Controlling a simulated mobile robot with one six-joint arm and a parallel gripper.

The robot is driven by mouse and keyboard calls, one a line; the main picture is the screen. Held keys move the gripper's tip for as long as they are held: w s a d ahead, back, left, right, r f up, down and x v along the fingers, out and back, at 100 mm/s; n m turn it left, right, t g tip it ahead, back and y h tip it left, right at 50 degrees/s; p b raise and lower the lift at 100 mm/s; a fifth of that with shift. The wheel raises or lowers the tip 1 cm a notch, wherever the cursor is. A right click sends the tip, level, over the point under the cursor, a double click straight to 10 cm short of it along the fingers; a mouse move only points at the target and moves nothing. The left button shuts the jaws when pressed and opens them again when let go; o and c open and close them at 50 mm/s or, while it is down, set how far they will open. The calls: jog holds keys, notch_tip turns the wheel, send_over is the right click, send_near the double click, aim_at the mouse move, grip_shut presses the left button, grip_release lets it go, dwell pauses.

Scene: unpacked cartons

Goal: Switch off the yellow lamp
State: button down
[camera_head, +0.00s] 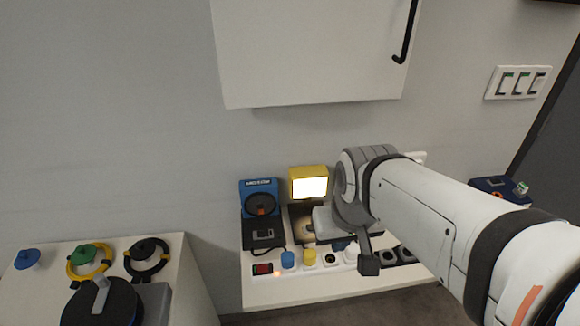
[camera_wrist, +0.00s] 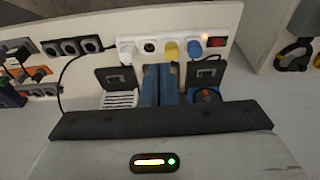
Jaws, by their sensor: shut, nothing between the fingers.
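The yellow lamp (camera_head: 308,183) stands on the white shelf against the wall in the head view. Its face glows bright white, so it is lit. Its dark base (camera_head: 300,224) shows in front of it, partly covered by my gripper. In the wrist view my gripper (camera_wrist: 159,68) has its blue fingers together and empty, between two dark switch panels. The fingers and gripper body hide the lamp there. I cannot tell whether the fingers touch the base.
A blue fan (camera_head: 260,187) stands left of the lamp. A white power strip (camera_head: 330,268) along the shelf front carries blue (camera_head: 288,259) and yellow (camera_head: 310,257) plugs and a lit red switch (camera_head: 262,269). A white cabinet (camera_head: 310,50) hangs above.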

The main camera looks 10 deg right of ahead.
jog(key=b, duration=0.1)
send_over(310, 227)
jog(key=s+d, duration=0.1)
jog(key=s, duration=0.3)
jog(key=s+x, duration=0.1)
jog(key=x, duration=0.4)
jog(key=shift+f+t, duration=0.3)
jog(key=x, duration=0.8)
jog(key=s+x, duration=0.1)
jog(key=x, duration=0.3)
jog(key=shift+w+a+f, duration=0.1)
jog(key=shift+a+f, duration=0.25)
jog(key=shift+f, duration=0.75)
jog(key=shift+a, duration=0.1)
